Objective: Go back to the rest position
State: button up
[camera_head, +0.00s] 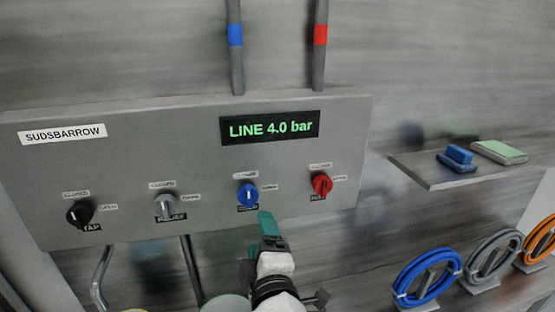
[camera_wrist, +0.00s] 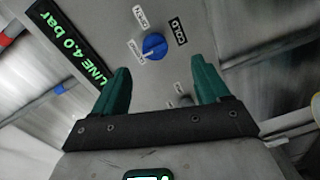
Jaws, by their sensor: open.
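My gripper (camera_head: 266,225) is in front of the lower edge of a grey control panel (camera_head: 150,150), just below and right of the blue knob (camera_head: 247,195). In the wrist view, my gripper (camera_wrist: 160,75) has its two green fingers spread apart with nothing between them. The blue knob (camera_wrist: 154,46) shows beyond the fingertips, apart from them. A red knob (camera_head: 322,184) is to the right; a grey knob (camera_head: 165,206) and a black knob (camera_head: 80,214) are to the left. The display (camera_head: 269,127) reads "LINE 4.0 bar".
Two pipes, with a blue band (camera_head: 235,35) and a red band (camera_head: 320,35), rise above the panel. A shelf (camera_head: 430,177) at right holds a blue block (camera_head: 457,158) and a green-topped pad (camera_head: 499,152). Blue (camera_head: 427,279), grey (camera_head: 494,256) and orange (camera_head: 541,240) hose coils sit below.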

jog(key=s+d+f+m+g+h, duration=0.3)
jog(key=s+d+f+m+g, duration=0.15)
jog(key=d+f, duration=0.6)
jog(key=s+d+f+m+g+h, duration=0.3)
jog(key=s+d+f+m, duration=0.3)
jog(key=d+f, duration=0.5)
jog(key=s+d+f+m+g, duration=0.2)
jog(key=s+d, duration=0.1)
jog(key=s, duration=0.5)
jog(key=s+d+f+m+g, duration=0.3)
jog(key=s+d, duration=0.1)
jog(key=s, duration=0.4)
jog(key=s+d+f+m+g+y, duration=0.1)
jog(key=s+d+f+m+g, duration=0.1)
jog(key=s, duration=0.6)
jog(key=shift+d+f+m+g, duration=0.45)
jog(key=shift+d+g, duration=0.3)
jog(key=shift+d, duration=0.15)
